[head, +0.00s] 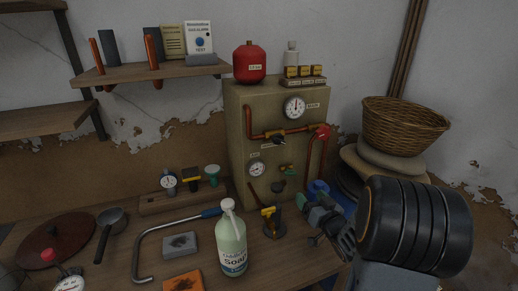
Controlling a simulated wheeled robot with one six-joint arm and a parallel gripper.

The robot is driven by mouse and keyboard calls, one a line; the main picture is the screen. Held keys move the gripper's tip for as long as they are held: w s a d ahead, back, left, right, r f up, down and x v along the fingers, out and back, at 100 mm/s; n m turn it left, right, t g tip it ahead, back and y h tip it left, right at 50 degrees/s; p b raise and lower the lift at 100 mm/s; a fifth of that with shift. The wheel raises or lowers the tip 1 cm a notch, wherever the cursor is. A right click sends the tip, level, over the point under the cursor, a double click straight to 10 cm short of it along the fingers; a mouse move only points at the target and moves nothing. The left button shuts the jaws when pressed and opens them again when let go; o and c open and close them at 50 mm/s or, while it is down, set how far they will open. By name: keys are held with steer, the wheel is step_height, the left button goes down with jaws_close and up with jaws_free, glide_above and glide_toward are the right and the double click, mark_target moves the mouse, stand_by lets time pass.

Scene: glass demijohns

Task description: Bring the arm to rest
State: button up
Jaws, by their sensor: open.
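My gripper (326,223) is in the head view, right of centre, over the right end of the wooden bench (205,275). It is seen small and partly from behind, at the left end of my dark ribbed arm. It looks open, and no object shows between its fingers. It is to the right of the white-capped soap bottle (232,248) and of a small stand with a yellow part (271,222). My arm's near part hides the lower right of the scene.
A boiler-like panel (258,185) with gauges and copper pipes stands behind the gripper. A wicker basket (404,125) sits on stacked sacks at right.

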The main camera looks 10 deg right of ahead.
steer(key=s+d+f+m+g+h, duration=0.2)
steer(key=s+d+f+g+h, duration=0.4)
steer(key=f+g, duration=0.35)
steer(key=s+a+r+n+g+y, duration=0.1)
steer(key=s+a+r, duration=0.4)
steer(key=a, duration=0.5)
steer(key=s+a+r+n+g+y, duration=0.1)
steer(key=s+a+r, duration=0.4)
steer(key=a, duration=0.5)
steer(key=shift+r+n+g+y, duration=0.4)
steer(key=shift+r+g+y, duration=0.55)
steer(key=shift+g, duration=0.2)
